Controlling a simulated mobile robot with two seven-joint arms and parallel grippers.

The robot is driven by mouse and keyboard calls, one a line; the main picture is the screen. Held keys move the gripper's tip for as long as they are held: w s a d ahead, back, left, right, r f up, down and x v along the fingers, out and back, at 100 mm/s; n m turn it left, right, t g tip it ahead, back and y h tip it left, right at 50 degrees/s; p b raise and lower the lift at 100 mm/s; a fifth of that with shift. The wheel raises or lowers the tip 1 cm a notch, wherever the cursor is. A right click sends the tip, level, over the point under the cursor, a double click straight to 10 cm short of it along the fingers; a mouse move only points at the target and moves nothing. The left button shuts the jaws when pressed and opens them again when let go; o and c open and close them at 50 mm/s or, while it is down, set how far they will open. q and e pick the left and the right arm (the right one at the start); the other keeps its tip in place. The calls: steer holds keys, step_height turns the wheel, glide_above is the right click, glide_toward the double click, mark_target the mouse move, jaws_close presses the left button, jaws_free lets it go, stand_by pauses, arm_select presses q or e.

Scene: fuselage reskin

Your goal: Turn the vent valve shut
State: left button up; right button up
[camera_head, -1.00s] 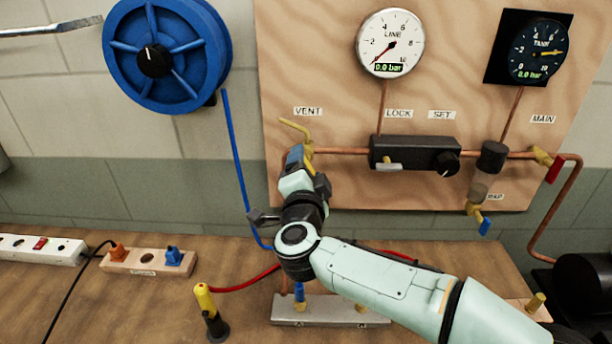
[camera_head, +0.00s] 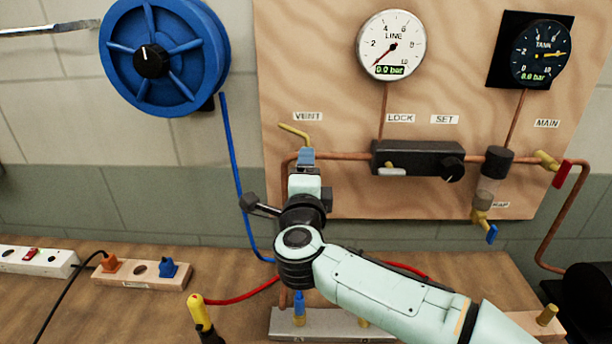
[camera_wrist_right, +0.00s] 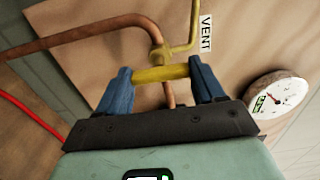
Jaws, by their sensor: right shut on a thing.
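The vent valve (camera_wrist_right: 160,54) is a yellow fitting on the copper pipe beside the VENT label (camera_head: 307,117). Its yellow spout (camera_head: 295,134) shows above my right gripper in the head view. My right gripper (camera_head: 304,158) reaches the valve from below. In the right wrist view, the blue fingers of this gripper (camera_wrist_right: 164,84) are shut on the yellow valve handle (camera_wrist_right: 160,74), which spans between them. The handle lies across the vertical copper pipe there. In the head view the gripper hides most of the handle.
The wooden panel holds the line gauge (camera_head: 391,45), the tank gauge (camera_head: 540,53), a black regulator block (camera_head: 420,158) and the red-handled main valve (camera_head: 561,173). A blue reel (camera_head: 167,55) hangs at left. Sockets (camera_head: 142,272) and a yellow-tipped tool (camera_head: 199,312) are on the bench.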

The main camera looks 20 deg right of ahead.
stand_by(0.3)
steer(key=o, duration=1)
steer(key=shift+o, duration=0.2)
steer(key=shift+s+a, duration=0.1)
steer(key=v, duration=1.3)
steer(key=shift+b, duration=0.3)
